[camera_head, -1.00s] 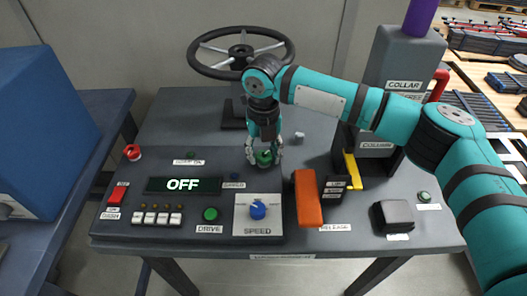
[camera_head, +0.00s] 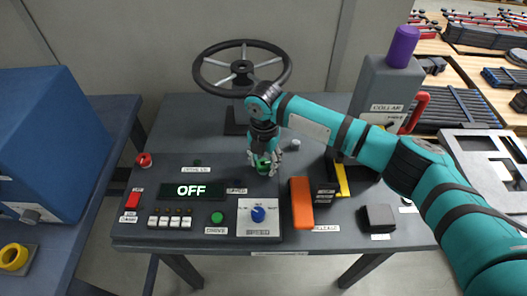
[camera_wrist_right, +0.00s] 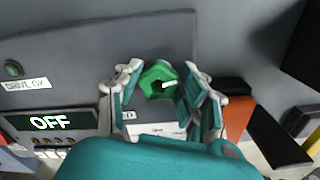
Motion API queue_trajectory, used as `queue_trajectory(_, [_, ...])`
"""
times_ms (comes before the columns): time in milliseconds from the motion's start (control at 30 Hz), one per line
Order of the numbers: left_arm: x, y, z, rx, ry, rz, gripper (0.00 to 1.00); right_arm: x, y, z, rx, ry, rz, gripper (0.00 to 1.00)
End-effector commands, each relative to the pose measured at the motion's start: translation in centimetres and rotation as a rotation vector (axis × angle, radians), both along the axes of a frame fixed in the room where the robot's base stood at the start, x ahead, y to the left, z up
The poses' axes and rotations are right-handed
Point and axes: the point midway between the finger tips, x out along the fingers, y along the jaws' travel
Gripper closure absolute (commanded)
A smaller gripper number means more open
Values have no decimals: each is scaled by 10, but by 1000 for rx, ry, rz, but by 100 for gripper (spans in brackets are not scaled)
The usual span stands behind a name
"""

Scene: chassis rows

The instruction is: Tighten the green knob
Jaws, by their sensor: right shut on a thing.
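The green knob (camera_head: 263,164) stands on the grey console top, right of the OFF display and behind the blue SPEED dial. In the right wrist view the knob (camera_wrist_right: 159,80) looks many-sided with a white pointer mark on it. My right gripper (camera_head: 265,160) points down over the knob from above. Its fingers (camera_wrist_right: 160,88) sit on both sides of the knob and are shut on it. The fingers hide part of the knob's sides. My left gripper is not in any view.
A black handwheel (camera_head: 242,66) stands behind my gripper. The blue SPEED dial (camera_head: 258,214), a green DRIVE button (camera_head: 217,218) and an orange lever (camera_head: 301,203) are in front. A grey column with a purple top (camera_head: 402,47) stands at the right.

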Motion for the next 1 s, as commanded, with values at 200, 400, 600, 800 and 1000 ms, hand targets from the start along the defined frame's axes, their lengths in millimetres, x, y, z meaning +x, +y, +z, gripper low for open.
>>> queue_trajectory(200, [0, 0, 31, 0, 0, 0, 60, -1, 0, 6, 0, 2, -206, 93])
queue_trajectory(400, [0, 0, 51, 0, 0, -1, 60, -1, -1, 6, 1, 0, -397, 93])
queue_trajectory(600, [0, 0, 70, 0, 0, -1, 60, -1, -2, 6, -1, -2, -587, 93])
queue_trajectory(800, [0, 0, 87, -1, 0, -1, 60, -1, -2, 6, 1, -2, -777, 93])
queue_trajectory(1000, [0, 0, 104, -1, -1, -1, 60, -2, -2, 6, 1, -2, -966, 93])
